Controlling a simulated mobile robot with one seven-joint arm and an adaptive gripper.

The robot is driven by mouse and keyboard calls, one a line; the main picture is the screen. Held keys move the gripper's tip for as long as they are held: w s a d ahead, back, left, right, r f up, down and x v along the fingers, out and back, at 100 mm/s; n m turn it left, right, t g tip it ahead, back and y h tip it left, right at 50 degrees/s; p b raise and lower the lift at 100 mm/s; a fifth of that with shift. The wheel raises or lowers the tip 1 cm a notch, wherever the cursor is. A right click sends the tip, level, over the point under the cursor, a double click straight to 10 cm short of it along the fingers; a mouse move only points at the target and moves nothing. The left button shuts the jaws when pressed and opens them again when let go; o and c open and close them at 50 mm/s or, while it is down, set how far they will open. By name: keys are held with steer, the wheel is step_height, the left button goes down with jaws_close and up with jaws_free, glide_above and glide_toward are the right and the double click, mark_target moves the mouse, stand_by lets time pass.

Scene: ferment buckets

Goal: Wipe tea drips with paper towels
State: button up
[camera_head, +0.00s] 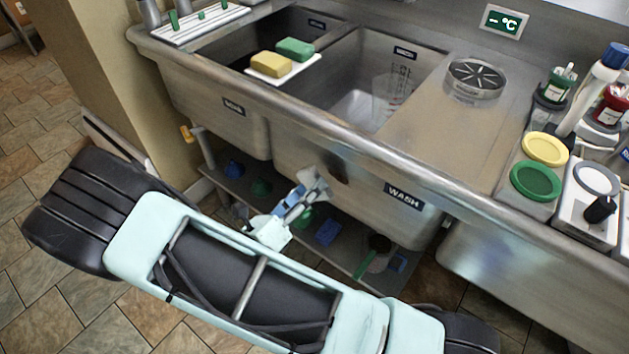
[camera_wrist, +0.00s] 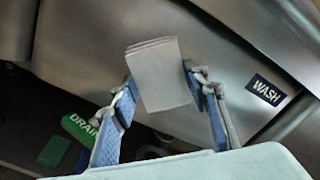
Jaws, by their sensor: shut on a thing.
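My gripper (camera_head: 304,192) is in front of the sink's front wall, below the rim. In the wrist view its two blue fingers (camera_wrist: 160,88) are closed on a folded stack of pale grey paper towels (camera_wrist: 162,72). The towels (camera_head: 315,180) stick up past the fingertips toward the steel. I cannot tell whether they touch it. A dark brown patch (camera_head: 338,166) shows on the sink front just right of the towels; it may be a tea drip. No patch shows clearly in the wrist view, where the towels hide part of the steel.
The steel sink (camera_head: 345,135) has a rounded front rim above my gripper and a WASH label (camera_head: 404,196) to the right. A low shelf (camera_head: 335,258) with blue and green items is underneath. Yellow and green sponges (camera_head: 272,64) lie on a white tray. Jars and bottles crowd the right counter.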

steer(key=shift+v, duration=0.95)
steer(key=v, duration=0.3)
steer(key=shift+w+d, duration=0.1)
steer(key=shift+p+x, duration=0.7)
steer(key=shift+x, duration=2.7)
steer(key=shift+x, duration=1)
